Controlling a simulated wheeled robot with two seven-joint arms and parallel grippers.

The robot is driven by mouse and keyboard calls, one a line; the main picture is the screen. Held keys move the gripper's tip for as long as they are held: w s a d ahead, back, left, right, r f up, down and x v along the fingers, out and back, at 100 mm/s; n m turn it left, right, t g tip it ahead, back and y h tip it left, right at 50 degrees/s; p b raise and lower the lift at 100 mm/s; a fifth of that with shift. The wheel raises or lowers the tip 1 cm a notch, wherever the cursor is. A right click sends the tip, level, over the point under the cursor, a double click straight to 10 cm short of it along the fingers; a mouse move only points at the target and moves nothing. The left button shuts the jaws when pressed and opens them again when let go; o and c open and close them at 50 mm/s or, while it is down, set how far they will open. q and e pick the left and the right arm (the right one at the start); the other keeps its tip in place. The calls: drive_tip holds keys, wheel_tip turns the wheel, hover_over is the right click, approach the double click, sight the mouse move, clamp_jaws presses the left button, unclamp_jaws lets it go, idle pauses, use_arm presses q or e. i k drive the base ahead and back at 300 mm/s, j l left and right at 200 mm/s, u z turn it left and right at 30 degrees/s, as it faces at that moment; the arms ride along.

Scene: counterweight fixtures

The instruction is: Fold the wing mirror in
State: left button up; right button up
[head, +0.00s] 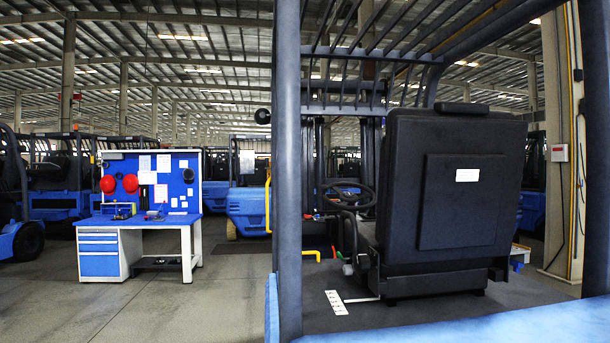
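A small dark round-headed piece (262,116) sticks out to the left of the near dark pillar, high up, and looks like the wing mirror. It is seen small and partly from behind, and its mount is hidden by the pillar. I cannot tell its exact fold angle. The forklift (288,170) that seems to carry it fills the right half of the head view. Neither of my grippers is in view.
The forklift's black seat (455,185), steering wheel (347,195) and overhead guard bars (380,45) are close ahead. A blue workbench (145,219) with a drawer unit stands at left. Other forklifts (22,195) are parked beyond. The grey floor (150,305) at front left is clear.

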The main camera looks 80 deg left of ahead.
sight(247, 162)
drive_tip(key=k+u, duration=0.35)
drive_tip(key=k+j+u, duration=0.15)
drive_tip(key=u, duration=0.25)
drive_tip(key=j+u, duration=0.25)
drive_tip(key=u, duration=0.15)
drive_tip(key=i+j+u, duration=0.1)
drive_tip(key=j+u, duration=0.15)
drive_tip(key=u, duration=0.2)
drive_tip(key=i+j+u, duration=0.1)
drive_tip(key=j+u, duration=0.15)
drive_tip(key=u, duration=0.15)
drive_tip(key=i+j+u, duration=0.15)
drive_tip(key=u, duration=0.3)
